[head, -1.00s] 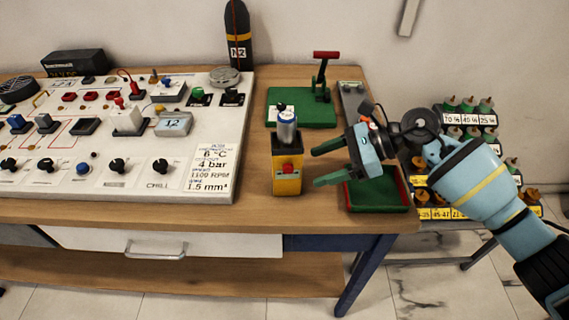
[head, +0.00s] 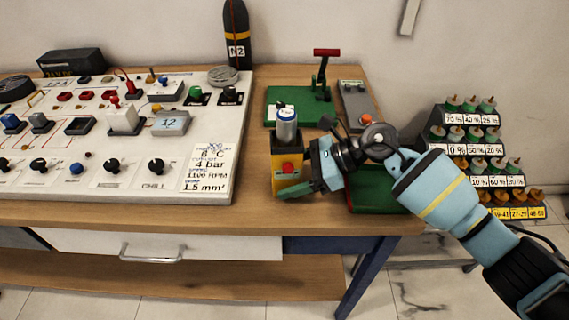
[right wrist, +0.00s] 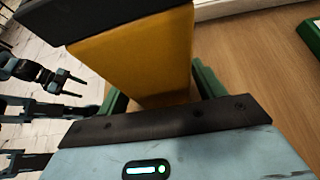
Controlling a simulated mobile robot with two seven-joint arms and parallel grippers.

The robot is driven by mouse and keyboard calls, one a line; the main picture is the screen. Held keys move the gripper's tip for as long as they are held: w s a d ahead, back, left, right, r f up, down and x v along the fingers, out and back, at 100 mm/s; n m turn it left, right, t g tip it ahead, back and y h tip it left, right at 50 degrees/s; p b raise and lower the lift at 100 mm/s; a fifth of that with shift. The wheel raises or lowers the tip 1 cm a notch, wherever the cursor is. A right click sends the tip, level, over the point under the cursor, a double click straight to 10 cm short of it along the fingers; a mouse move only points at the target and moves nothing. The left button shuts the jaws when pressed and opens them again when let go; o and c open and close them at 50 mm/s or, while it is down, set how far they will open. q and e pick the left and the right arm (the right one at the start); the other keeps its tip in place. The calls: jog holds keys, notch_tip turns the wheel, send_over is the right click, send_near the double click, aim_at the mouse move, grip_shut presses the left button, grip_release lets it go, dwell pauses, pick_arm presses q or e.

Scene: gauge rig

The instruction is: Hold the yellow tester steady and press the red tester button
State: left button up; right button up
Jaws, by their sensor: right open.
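The yellow tester (head: 284,184) stands upright near the table's front edge, with a dark top. Its red button (head: 288,167) faces front. A silver-and-blue cylinder (head: 286,126) stands in its top. My right gripper (head: 293,176) reaches in from the right at the tester. One green finger shows low across its front; the other is hidden. In the right wrist view, the tester's yellow body (right wrist: 140,55) lies between the open green fingers of the right gripper (right wrist: 160,95). A gap shows beside the right finger. My left gripper is not in the head view.
A white panel (head: 215,185) with knobs and switches fills the table's left. Behind the tester is a green base (head: 300,116) with a red-handled lever. A green-and-red tray (head: 375,196) lies right of the tester, partly behind my arm. Labelled bottles (head: 485,150) stand at right.

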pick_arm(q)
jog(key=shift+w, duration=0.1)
pick_arm(e)
jog(key=c, duration=0.7)
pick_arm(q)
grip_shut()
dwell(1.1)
